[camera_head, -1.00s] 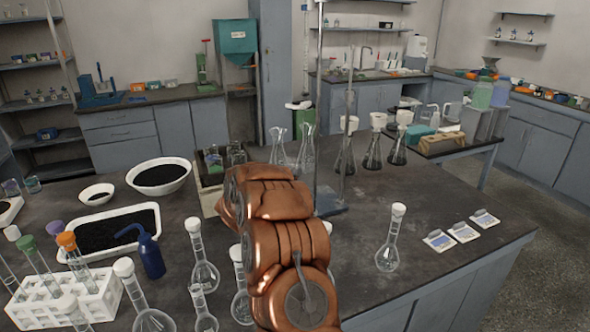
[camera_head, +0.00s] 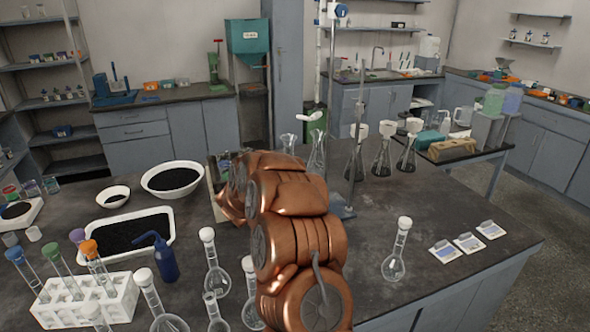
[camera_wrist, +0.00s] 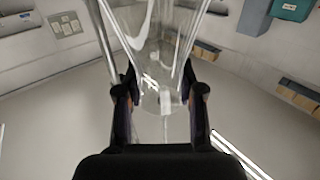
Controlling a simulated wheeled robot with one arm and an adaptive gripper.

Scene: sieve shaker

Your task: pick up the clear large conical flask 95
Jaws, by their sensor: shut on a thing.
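In the wrist view, my gripper (camera_wrist: 160,88) is shut on a clear glass flask (camera_wrist: 158,45). The glass fills the space between the two dark fingers and widens toward the top of the picture. Its full outline is cut off there. In the head view, my copper-coloured arm covers my gripper. Two clear flasks show just beyond the arm: a left one (camera_head: 288,143), mostly hidden low down, and a right one (camera_head: 317,153). I cannot tell from the head view which of them is held.
A metal stand (camera_head: 358,150) rises close to the right of the arm. A stoppered volumetric flask (camera_head: 395,262) and small scales (camera_head: 468,243) are at the right. A test-tube rack (camera_head: 85,303), blue wash bottle (camera_head: 163,260) and black-filled tray (camera_head: 122,260) crowd the left.

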